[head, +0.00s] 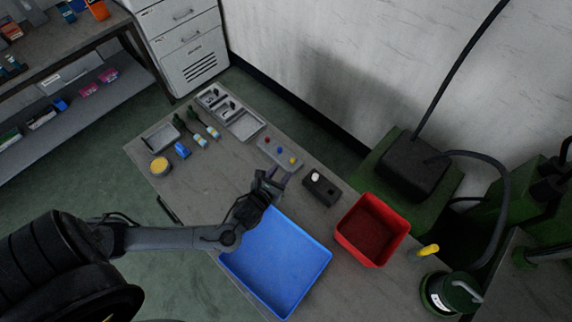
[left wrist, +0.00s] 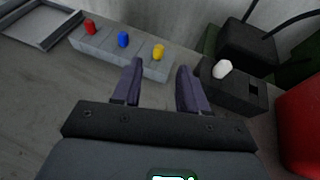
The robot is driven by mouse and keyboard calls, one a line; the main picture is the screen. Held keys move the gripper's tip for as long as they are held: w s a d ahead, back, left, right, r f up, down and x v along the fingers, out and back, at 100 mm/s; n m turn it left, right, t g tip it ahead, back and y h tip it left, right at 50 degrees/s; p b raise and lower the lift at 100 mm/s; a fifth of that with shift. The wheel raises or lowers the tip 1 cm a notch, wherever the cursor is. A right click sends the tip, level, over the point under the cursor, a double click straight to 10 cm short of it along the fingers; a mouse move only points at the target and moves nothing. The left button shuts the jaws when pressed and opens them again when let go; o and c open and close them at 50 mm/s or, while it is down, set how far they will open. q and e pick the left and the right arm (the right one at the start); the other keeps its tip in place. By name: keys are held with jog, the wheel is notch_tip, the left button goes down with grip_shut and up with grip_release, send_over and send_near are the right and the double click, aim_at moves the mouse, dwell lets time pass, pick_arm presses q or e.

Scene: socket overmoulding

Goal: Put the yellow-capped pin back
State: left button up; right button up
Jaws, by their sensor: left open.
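The yellow-capped pin (head: 292,160) stands in the right end of a grey block (head: 270,147), with a blue-capped pin (head: 279,154) and a red-capped pin (head: 267,140) in the same row. In the left wrist view, the yellow cap (left wrist: 158,51) shows beyond and between the fingertips of my left gripper (left wrist: 160,75), which is open and empty. In the head view, my left gripper (head: 278,177) is just in front of the grey block. A black block (head: 322,188) with a white-capped pin (head: 315,177) stands to its right. My right gripper is out of view.
A blue tray (head: 318,253) lies below my left gripper and a red bin (head: 345,237) stands to its right. A grey compartment tray (head: 262,122), bottles, and a yellow round tin (head: 160,166) are farther left. Bare tabletop lies left of the gripper.

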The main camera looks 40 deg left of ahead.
pick_arm(q)
jog(key=s+d+r+n+g+h, duration=0.4)
jog(key=s+d+n, duration=0.45)
jog(key=n, duration=0.75)
jog(key=s+r+n+g, duration=0.3)
jog(key=s+n+g, duration=0.2)
jog(key=n, duration=1)
jog(key=shift+s+r+g+y, duration=0.3)
jog(key=shift+s+r, duration=0.05)
jog(key=shift+s, duration=1.2)
jog(key=shift+r+p, duration=0.1)
jog(key=shift+p, duration=0.3)
